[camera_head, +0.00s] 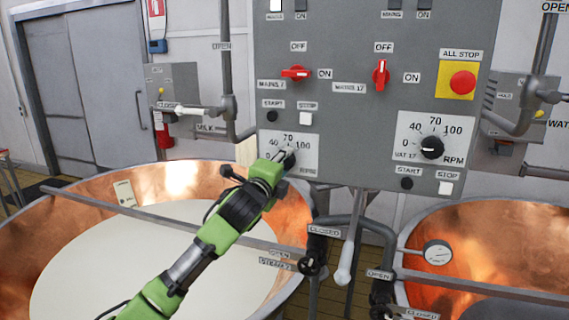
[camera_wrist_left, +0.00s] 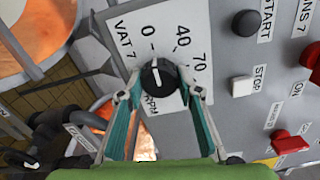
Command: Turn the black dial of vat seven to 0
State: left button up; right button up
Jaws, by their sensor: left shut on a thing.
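The black dial of vat seven (camera_wrist_left: 157,76) sits on a white scale plate marked VAT 7, 0, 40 and 70 in the left wrist view. Its white mark points up, roughly toward the 0. My left gripper (camera_wrist_left: 161,88) has one finger on each side of the dial and is shut on it. In the head view my left gripper (camera_head: 282,158) reaches the lower middle of the vat seven scale plate (camera_head: 301,143) and partly covers the dial. My right gripper is in neither view.
The grey control panel (camera_head: 345,110) also bears red mains switches (camera_head: 297,73), a red all-stop button (camera_head: 462,82) and the vat 17 dial (camera_head: 431,147). A copper vat (camera_head: 180,180) of white liquid lies under my left arm. Pipes and valves (camera_head: 312,262) stand below the panel.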

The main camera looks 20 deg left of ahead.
pick_arm(q)
jog(key=o, duration=1.1)
jog(key=s, duration=1.2)
jog(key=shift+a, duration=0.3)
